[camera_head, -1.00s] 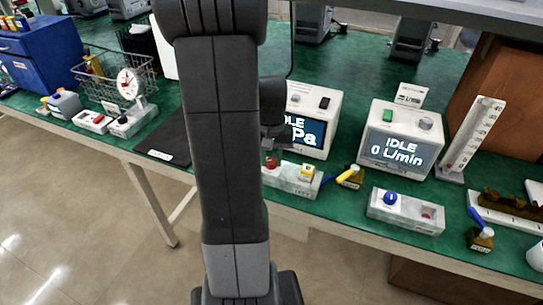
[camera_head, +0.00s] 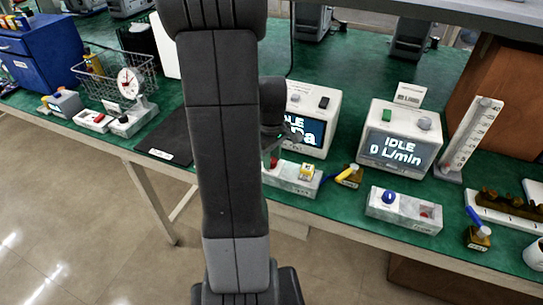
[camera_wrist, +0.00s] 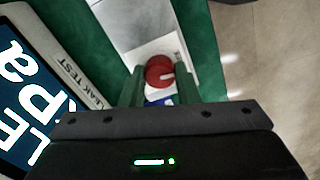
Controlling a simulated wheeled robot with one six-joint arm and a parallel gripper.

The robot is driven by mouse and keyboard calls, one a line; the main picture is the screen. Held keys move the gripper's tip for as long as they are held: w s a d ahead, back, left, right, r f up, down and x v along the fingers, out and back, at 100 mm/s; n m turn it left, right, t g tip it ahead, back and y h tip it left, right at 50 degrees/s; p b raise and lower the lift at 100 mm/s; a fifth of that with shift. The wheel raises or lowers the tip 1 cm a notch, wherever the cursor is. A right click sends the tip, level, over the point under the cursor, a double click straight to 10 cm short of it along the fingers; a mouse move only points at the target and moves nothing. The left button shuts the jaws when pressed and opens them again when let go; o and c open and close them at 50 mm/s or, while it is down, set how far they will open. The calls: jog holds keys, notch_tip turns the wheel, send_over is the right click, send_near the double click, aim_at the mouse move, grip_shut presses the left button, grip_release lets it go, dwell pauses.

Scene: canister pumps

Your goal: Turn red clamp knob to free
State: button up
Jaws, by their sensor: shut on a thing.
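The red clamp knob (camera_wrist: 159,72) is round with a pale mark on its face. It sits on a white-and-grey block (camera_wrist: 165,45) on the green bench. My gripper (camera_wrist: 160,76) has its green fingers on either side of the knob and is shut on it. In the head view the grey block (camera_head: 292,178) shows below my wrist, with a yellow part on top. The knob's exact angle is hard to read.
A display box reading IDLE and Pa (camera_head: 312,105) stands close behind the block, partly hidden by my arm. A yellow-handled item (camera_head: 349,176) lies to the right. An L/min display (camera_head: 398,150) and a white block with a blue knob (camera_head: 404,212) are further right.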

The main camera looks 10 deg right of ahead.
aim_at(272, 160)
jog(key=shift+n, duration=0.7)
jog(key=o, duration=1)
jog(key=shift+c, duration=0.2)
notch_tip(272, 160, up, 14)
jog(key=p, duration=0.1)
jog(key=shift+f, duration=0.15)
